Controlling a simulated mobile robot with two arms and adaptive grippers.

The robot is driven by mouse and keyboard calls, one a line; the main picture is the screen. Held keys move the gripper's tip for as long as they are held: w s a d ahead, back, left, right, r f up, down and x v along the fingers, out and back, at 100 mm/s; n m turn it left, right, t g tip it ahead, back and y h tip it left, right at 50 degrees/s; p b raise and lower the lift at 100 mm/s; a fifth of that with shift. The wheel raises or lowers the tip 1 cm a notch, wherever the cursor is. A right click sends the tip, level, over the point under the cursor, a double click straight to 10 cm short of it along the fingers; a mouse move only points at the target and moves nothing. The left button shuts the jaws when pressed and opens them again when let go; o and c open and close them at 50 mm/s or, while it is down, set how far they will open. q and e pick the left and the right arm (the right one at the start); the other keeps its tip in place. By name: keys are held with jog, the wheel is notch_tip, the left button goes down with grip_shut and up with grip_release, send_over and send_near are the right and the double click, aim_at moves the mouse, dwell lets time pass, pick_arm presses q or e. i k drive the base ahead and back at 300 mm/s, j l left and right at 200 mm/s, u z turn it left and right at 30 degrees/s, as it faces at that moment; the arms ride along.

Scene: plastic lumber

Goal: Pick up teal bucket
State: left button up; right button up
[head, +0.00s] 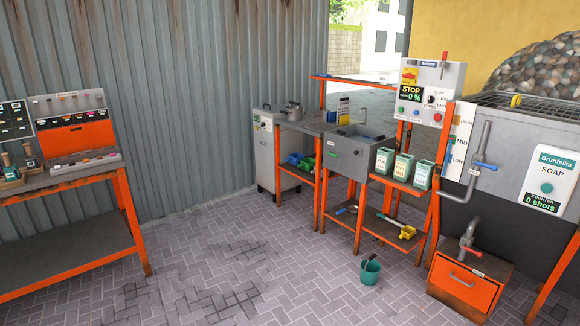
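The teal bucket (371,271) stands upright on the paved floor, right of the middle in the head view. A dark stick-like thing, perhaps its handle, shows at its rim. It stands in front of the orange-framed bench and left of an orange box with a tap. Neither of my grippers is in view.
An orange-framed bench (357,205) with a low shelf stands behind the bucket. The orange box (464,284) stands to its right, under a grey soap tank (520,135). Another orange table (66,242) is at the left. The paved floor (240,265) between is clear.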

aim_at(371, 269)
jog(key=i, duration=0.6)
jog(key=i+j+z, duration=0.15)
jog(key=i, duration=1.1)
jog(key=i+j+z, duration=0.1)
jog(key=i, duration=0.55)
